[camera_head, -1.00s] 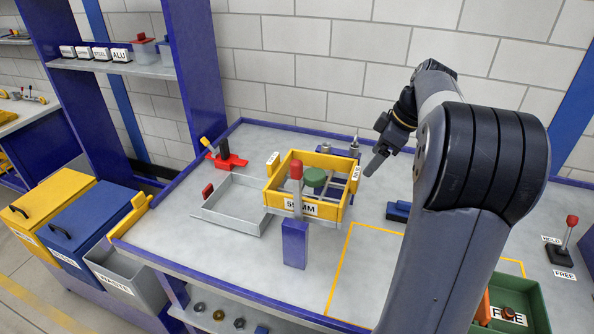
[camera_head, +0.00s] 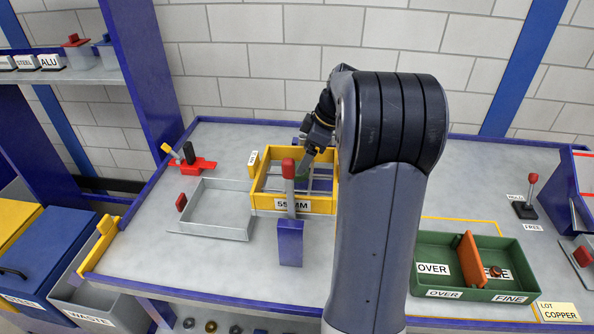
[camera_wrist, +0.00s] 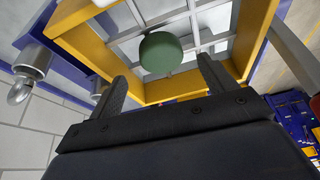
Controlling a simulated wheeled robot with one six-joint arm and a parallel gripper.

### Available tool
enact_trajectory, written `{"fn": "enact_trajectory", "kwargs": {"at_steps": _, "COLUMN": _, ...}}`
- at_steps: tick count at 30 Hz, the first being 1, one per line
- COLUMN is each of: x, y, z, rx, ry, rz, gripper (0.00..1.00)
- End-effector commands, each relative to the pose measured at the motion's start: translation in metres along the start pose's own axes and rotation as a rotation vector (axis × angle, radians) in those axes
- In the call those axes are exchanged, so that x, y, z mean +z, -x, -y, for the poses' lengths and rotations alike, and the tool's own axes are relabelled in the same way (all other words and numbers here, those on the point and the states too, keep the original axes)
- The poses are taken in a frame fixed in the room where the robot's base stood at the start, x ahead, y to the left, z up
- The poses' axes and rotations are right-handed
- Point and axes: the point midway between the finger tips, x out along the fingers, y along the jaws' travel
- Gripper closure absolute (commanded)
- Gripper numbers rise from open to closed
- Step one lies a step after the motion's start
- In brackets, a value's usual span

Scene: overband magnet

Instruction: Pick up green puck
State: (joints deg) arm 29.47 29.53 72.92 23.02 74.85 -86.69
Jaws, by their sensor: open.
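The green puck (camera_wrist: 160,53) is a round disc lying on the grey grid inside the yellow frame (camera_wrist: 168,90), with free room around it. In the head view the puck (camera_head: 303,171) is small and partly hidden by my gripper (camera_head: 308,160). My gripper is open and points down into the yellow frame (camera_head: 265,203) labelled 55MM. In the wrist view, the fingers of my gripper (camera_wrist: 162,76) are spread at either side below the puck, with nothing between them.
A red-knobbed lever (camera_head: 289,170) stands in front of the yellow frame. An open grey tray (camera_head: 212,228) is to its left. A green two-part bin (camera_head: 475,268) sits at the right. A metal eye fitting (camera_wrist: 28,75) is beside the frame.

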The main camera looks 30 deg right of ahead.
Motion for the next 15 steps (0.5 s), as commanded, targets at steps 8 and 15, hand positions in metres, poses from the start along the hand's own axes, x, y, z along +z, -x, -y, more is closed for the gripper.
{"fn": "enact_trajectory", "kwargs": {"at_steps": 8, "x": -0.001, "y": -0.039, "z": 0.003, "rx": -0.005, "ry": -0.002, "rz": 0.0, "gripper": 0.21}}
{"fn": "enact_trajectory", "kwargs": {"at_steps": 15, "x": 0.0, "y": -0.047, "z": 0.002, "rx": -0.001, "ry": -0.001, "rz": 0.0, "gripper": 0.21}}
